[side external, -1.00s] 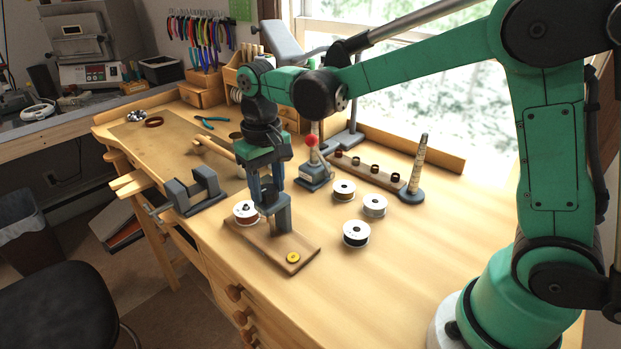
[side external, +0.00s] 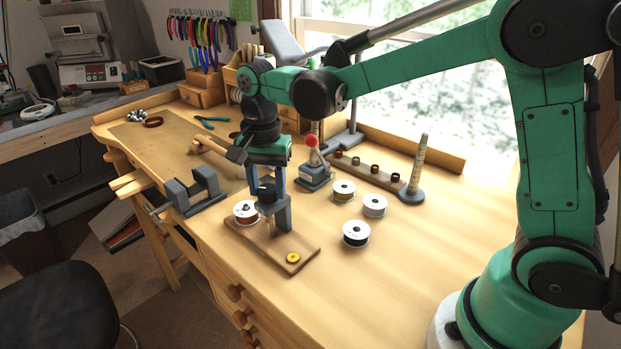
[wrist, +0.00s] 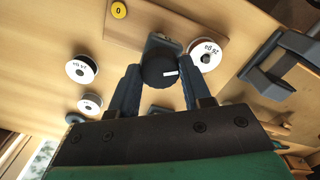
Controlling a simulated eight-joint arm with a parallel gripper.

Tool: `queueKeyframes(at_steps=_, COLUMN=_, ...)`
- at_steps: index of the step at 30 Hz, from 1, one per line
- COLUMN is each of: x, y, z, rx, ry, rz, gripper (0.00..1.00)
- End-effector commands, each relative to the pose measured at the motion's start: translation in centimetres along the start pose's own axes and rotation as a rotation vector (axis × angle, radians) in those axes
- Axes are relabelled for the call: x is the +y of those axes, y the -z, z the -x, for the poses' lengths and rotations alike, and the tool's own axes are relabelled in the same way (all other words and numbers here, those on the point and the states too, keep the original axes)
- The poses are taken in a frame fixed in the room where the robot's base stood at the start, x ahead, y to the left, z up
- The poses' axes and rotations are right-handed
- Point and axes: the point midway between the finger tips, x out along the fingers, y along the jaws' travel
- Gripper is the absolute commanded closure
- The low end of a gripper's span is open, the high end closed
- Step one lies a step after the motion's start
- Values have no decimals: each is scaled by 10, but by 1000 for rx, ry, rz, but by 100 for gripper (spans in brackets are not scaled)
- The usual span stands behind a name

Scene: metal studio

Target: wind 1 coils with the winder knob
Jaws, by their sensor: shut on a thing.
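The winder stands on a wooden board (side external: 268,254). Its grey post (side external: 284,218) carries a dark round knob (side external: 266,187) with a white mark, clearer in the wrist view (wrist: 158,70). My gripper (side external: 271,192) comes from above with one finger on each side of the knob and is shut on it. In the wrist view my gripper (wrist: 158,82) has its fingers at the knob's left and right sides. A spool labelled 26 ga (wrist: 205,56) sits beside the knob, and also shows in the side view (side external: 246,212). A yellow button (side external: 293,257), marked 0, is at the board's near end.
Three loose spools (side external: 356,234) (side external: 374,205) (side external: 343,190) lie right of the winder. A grey vise (side external: 194,192) is to the left. A red-balled lever (side external: 312,141) and a tapered ring mandrel (side external: 418,165) stand behind. The bench's front right is clear.

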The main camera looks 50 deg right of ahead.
Motion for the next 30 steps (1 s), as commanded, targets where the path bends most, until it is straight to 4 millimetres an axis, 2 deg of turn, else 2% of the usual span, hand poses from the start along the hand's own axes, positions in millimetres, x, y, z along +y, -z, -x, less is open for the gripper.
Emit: queueKeyframes(at_steps=30, x=0, y=1, z=0, rx=2, ry=1, rz=-966, gripper=100)
